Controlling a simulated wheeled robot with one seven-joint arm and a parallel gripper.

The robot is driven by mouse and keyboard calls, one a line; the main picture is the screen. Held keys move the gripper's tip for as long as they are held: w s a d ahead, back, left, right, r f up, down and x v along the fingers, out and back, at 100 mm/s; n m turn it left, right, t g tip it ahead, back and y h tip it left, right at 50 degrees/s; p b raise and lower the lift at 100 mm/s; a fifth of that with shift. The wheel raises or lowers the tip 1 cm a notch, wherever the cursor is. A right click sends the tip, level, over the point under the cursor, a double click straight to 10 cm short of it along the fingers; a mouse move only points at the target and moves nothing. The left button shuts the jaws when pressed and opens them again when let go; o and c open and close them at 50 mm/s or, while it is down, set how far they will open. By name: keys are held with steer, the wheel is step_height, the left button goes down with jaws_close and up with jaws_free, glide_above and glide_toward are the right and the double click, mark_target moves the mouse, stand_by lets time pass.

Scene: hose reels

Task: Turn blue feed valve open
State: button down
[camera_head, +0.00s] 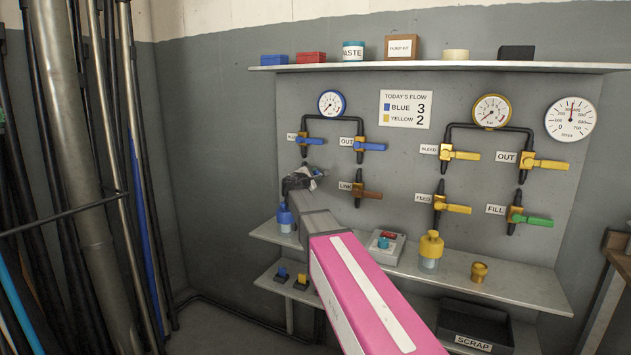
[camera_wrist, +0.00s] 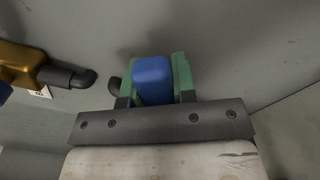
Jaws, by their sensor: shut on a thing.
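My gripper (camera_wrist: 153,82) is shut on a blue valve handle (camera_wrist: 152,80), which sits between its green finger pads. In the head view my gripper (camera_head: 300,180) is at the lower left of the blue pipework, where it hides most of the feed valve. A brass valve body (camera_wrist: 20,65) with a dark pipe elbow shows left of the gripper in the wrist view. Whether the held handle belongs to that body cannot be told. Above my gripper, another blue handle (camera_head: 310,141) points right.
The blue OUT handle (camera_head: 371,146) and brown LINK handle (camera_head: 368,194) are to the right. Yellow-handled valves, including FEED (camera_head: 456,209), and a green FILL handle (camera_head: 535,220) are farther right. A lower shelf (camera_head: 490,277) holds bottles and a button box (camera_head: 386,246). Poles and a thick pipe stand left.

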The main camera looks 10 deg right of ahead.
mark_target(301, 166)
steer(key=n, duration=0.2)
steer(key=w+a+r+n, duration=0.1)
steer(key=a+r+n, duration=0.1)
steer(key=n, duration=0.1)
steer(key=shift+w+r+n, duration=0.1)
steer(key=shift+w+n, duration=0.2)
steer(key=shift+w+a+r+n, duration=0.1)
steer(key=shift+w+a+n, duration=0.3)
steer(key=shift+n, duration=0.5)
steer(key=shift+w+a+r+n, duration=0.15)
steer(key=shift+a+n, duration=0.3)
steer(key=shift+n, duration=0.45)
steer(key=shift+w+a+r+n, duration=0.1)
steer(key=shift+w+a+n, duration=0.3)
steer(key=shift+n, duration=0.5)
steer(key=shift+s, duration=0.1)
steer(key=c, duration=0.9)
jaws_free()
steer(key=shift+a, duration=0.1)
